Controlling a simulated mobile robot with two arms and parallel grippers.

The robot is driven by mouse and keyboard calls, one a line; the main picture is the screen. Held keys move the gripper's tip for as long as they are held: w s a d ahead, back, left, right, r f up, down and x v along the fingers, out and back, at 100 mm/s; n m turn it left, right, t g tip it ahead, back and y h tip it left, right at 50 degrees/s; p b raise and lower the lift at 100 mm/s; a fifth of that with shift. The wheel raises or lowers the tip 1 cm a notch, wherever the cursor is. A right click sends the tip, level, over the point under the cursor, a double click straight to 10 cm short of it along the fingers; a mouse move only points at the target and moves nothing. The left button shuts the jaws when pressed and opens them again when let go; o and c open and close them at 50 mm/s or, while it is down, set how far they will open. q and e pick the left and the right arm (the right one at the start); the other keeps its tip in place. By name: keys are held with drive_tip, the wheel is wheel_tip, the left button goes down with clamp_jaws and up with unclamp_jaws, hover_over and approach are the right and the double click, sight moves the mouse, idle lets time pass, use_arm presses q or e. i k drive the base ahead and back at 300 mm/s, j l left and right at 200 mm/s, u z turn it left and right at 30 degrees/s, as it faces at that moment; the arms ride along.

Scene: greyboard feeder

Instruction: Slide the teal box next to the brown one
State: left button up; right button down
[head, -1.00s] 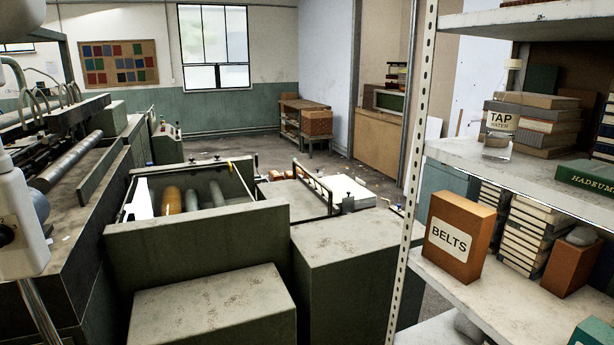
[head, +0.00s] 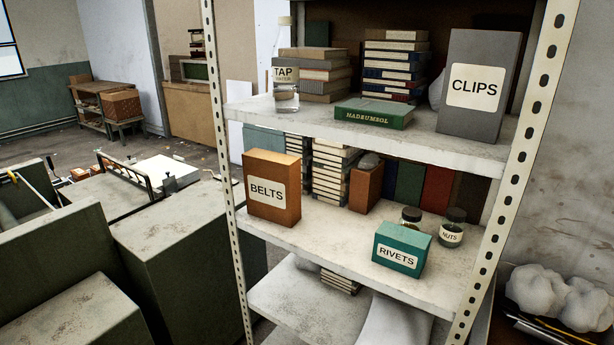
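The teal box labelled RIVETS (head: 401,248) stands near the front edge of the middle shelf, right of centre. The brown box labelled BELTS (head: 272,188) stands upright at the left end of the same shelf, beside the perforated left post. A wide stretch of bare shelf separates the two boxes. Neither of my grippers shows in the head view.
The middle shelf (head: 325,235) also holds a NUTS jar (head: 452,228), another jar (head: 410,217) behind the teal box, and a plain brown block (head: 366,189). The upper shelf carries a CLIPS box (head: 478,87), a TAP WATER bottle (head: 286,75) and books.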

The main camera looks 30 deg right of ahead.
sight(404, 251)
drive_tip(key=z, duration=1.65)
